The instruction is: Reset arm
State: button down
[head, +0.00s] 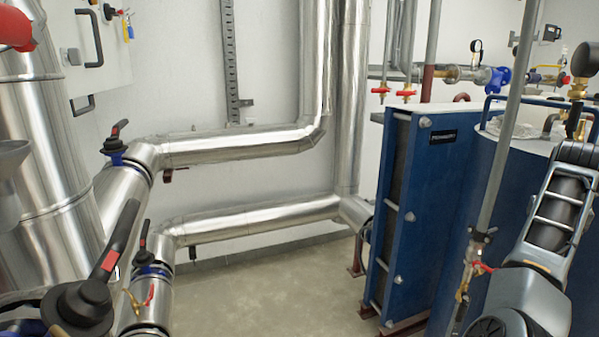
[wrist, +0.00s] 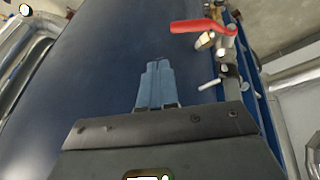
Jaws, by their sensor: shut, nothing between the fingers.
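My gripper (wrist: 156,85) shows in the wrist view with its two blue fingers pressed together and nothing between them. It points toward the dark blue curved surface of a tank (wrist: 75,60). I cannot tell how far the fingertips are from that surface. In the head view my arm stands at the right, in front of the blue tank (head: 492,165). The gripper itself cannot be made out in the head view.
A red-handled valve (wrist: 203,26) is close to the right of my gripper. A thin vertical pipe (head: 510,130) stands beside my arm. The blue plate exchanger (head: 420,200) is left of it. Open floor (head: 270,285) lies at the middle. Insulated pipes (head: 240,145) run along the wall.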

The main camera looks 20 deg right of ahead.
jog(key=s+a+f+n+t+h, duration=0.1)
jog(key=s+a+f+n+h, duration=0.15)
jog(key=f, duration=0.35)
jog(key=s+a+f+n+t+h, duration=0.1)
jog(key=s+a+f+h, duration=0.2)
jog(key=f, duration=0.4)
jog(key=s+a+f+n+t+y, duration=0.1)
jog(key=s+a+f+n+t, duration=0.15)
jog(key=s+a, duration=0.4)
jog(key=s+a+f+n+t+y, duration=0.1)
jog(key=s+a+f+n+t, duration=0.2)
jog(key=a, duration=0.6)
jog(key=s+a+r+t+y, duration=0.3)
jog(key=s+a+t+y, duration=0.15)
jog(key=s+a, duration=0.85)
jog(key=s+a+r+m+y, duration=0.1)
jog(key=s+a+r+y, duration=0.2)
jog(key=s+a+r, duration=0.6)
jog(key=shift+a+r+t, duration=0.15)
jog(key=shift+a+t, duration=0.25)
jog(key=shift+a, duration=0.3)
